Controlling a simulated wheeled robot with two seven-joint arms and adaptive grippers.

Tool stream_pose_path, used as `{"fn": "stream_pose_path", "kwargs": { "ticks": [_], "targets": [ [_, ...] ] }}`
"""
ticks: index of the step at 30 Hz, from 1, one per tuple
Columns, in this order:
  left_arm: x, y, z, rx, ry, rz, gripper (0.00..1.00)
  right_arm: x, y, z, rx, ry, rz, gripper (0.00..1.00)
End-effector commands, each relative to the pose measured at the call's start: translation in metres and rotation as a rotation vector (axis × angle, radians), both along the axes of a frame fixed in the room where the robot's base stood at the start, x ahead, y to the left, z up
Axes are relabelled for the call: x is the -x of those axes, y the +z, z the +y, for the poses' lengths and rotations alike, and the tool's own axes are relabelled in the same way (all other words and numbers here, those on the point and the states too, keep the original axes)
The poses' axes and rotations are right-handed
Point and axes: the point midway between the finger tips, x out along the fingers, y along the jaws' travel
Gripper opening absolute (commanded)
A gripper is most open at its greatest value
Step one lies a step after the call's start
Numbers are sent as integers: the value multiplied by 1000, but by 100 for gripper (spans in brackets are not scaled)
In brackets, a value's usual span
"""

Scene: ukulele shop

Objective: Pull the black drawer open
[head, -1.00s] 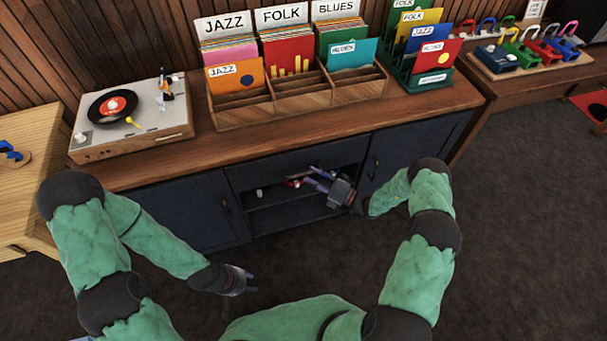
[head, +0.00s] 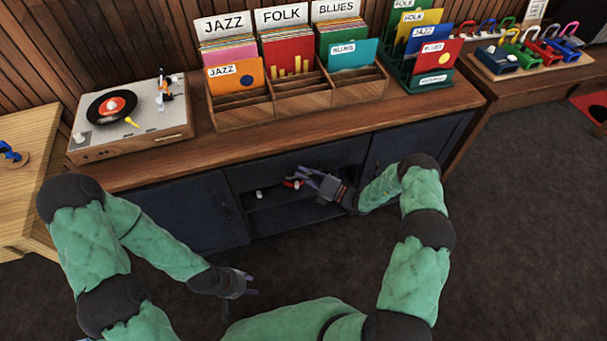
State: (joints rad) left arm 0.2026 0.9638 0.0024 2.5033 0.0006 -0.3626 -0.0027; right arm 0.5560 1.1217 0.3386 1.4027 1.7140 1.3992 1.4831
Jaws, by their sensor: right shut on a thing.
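The black drawer (head: 265,170) is a dark front panel under the countertop, in the middle of the cabinet. It looks flush with the cabinet. My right gripper (head: 303,174) reaches in from the right at the lower middle of the panel. It is shut on the drawer's handle, which is too small and covered to make out clearly. My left gripper (head: 248,283) hangs low over the carpet, away from the cabinet. Its fingers look spread apart and empty.
A turntable (head: 130,118) and a wooden record rack (head: 300,100) stand on the countertop. Carpet in front is clear.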

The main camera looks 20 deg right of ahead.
Motion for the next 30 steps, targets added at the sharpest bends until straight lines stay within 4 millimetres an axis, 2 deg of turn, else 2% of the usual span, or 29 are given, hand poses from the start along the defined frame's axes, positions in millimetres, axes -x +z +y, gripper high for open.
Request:
{"fn": "stream_pose_path", "kwargs": {
  "ticks": [5, 11, 17, 21, 30],
  "targets": [
    [0, 2, 0, 0, 0, 0, 40, 4, 0, -1, 2, -2, 1, 0],
    [0, 13, 0, 0, 0, 0, 40, 29, 1, -2, 0, -3, 5, 0],
    [0, 29, 0, 0, 0, 0, 40, 76, 2, -5, 0, -5, 6, 0],
    [0, 39, 0, 0, 0, 0, 40, 115, 2, -6, 0, -6, 6, 0],
    [0, 50, 0, 0, 0, 0, 40, 193, 0, -9, 0, -8, 4, 0]
  ]
}}
